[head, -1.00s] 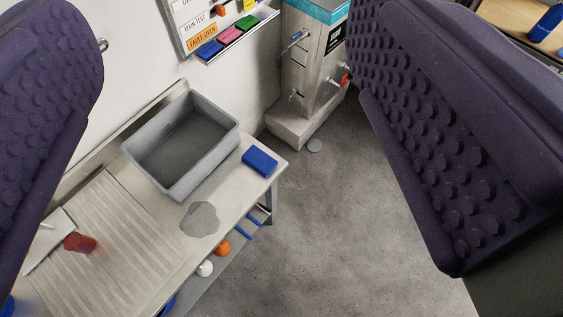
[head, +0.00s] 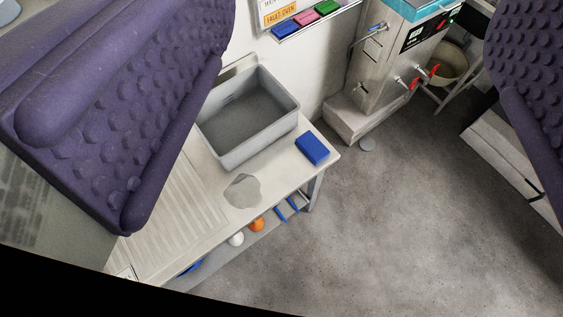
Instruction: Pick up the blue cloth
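A blue folded cloth (head: 312,148) lies flat on the right end of the pale bench top (head: 283,180), just right of a grey basin. It is fully visible. My gripper (head: 330,140) shows as two purple studded finger pads, one at the left and one at the right edge of the view. The pads are wide apart with nothing between them close up. The cloth lies well beyond them and below, not touched.
The grey basin (head: 248,117) stands beside the cloth against the wall. A grey puddle-like patch (head: 243,191) lies on the bench. A steel machine with red taps (head: 385,70) stands behind right. A shelf under the bench holds an orange ball (head: 257,225). The floor (head: 400,220) is open.

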